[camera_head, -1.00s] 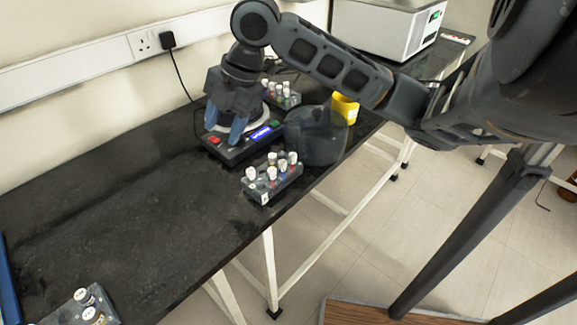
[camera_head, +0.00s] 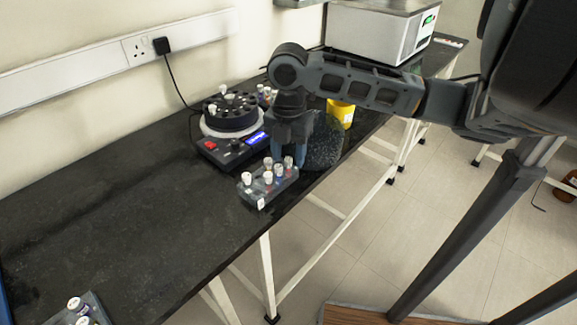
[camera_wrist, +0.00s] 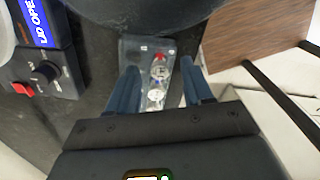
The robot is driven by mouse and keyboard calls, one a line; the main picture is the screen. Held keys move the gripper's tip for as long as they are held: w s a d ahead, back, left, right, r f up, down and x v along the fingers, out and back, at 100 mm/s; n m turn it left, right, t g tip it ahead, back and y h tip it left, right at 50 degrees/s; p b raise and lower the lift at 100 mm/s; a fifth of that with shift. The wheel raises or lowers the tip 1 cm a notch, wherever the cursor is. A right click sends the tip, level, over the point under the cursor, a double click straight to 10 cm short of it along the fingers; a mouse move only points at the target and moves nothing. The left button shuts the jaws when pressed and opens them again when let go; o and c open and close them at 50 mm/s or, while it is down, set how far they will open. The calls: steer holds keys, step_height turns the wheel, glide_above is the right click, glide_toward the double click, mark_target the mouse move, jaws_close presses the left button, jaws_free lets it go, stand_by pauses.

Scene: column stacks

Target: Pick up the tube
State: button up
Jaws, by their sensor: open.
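Several white-capped tubes (camera_head: 268,177) stand upright in a small clear rack (camera_head: 262,201) near the front edge of the black bench. My gripper (camera_head: 289,158) points down over the right, far end of this rack, with its blue fingers open around or just above the tubes there. In the wrist view, my gripper (camera_wrist: 158,70) is open, with the rack (camera_wrist: 133,46) running between the fingers. Tubes with clear or white tops (camera_wrist: 155,94) show between the fingers, with a red mark near the far one. I cannot tell whether a finger touches a tube.
A centrifuge (camera_head: 208,147) with an open dark rotor stands left of my gripper. A dark translucent lid (camera_head: 325,143) is close on the right, with a yellow container (camera_head: 341,112) behind. Another rack (camera_head: 92,309) sits at the bottom left.

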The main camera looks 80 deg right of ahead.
steer(key=shift+f, duration=0.4)
jaws_close()
